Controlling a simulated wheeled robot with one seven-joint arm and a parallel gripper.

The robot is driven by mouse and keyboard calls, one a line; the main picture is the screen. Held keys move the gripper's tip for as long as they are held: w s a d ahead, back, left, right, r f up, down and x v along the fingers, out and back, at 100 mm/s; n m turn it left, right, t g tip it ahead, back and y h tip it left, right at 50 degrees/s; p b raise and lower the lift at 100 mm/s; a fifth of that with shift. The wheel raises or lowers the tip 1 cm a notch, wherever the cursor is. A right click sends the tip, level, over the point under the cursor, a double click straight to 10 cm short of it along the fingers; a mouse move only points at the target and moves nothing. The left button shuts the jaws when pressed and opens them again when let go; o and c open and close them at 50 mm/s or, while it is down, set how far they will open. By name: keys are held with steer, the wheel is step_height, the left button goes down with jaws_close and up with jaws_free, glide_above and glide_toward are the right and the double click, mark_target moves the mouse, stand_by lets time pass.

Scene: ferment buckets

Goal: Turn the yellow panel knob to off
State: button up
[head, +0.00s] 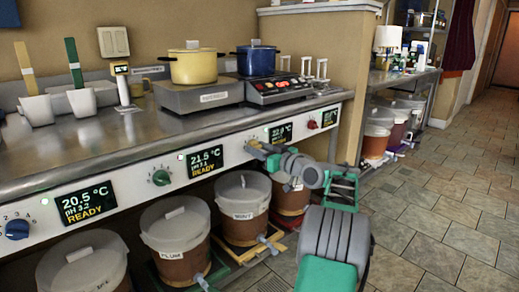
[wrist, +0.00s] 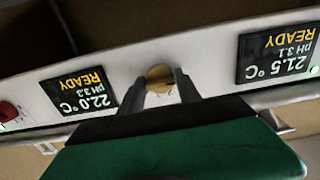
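The yellow panel knob (wrist: 160,76) is on the white panel between the 22.0 °C display (wrist: 80,92) and the 21.5 °C display (wrist: 278,54), in the upside-down wrist view. My gripper (wrist: 161,84) points at the panel with one finger on each side of the knob. The fingers look spread, with small gaps beside the knob. I cannot tell how deep the fingertips reach. The knob's pointer and markings cannot be read.
A green knob (head: 161,178), a blue knob (head: 17,229) and a red knob (head: 312,125) are on the same panel. Lidded buckets (head: 243,208) stand below it. A yellow pot (head: 194,67) and a blue pot (head: 256,59) stand on the counter above. Tiled floor is clear at the right.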

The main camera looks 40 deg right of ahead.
steer(key=o, duration=0.4)
steer(key=s+p, duration=0.2)
steer(key=s, duration=0.5)
steer(key=shift+s+d, duration=0.1)
steer(key=shift+s, duration=0.3)
steer(key=shift+s, duration=0.1)
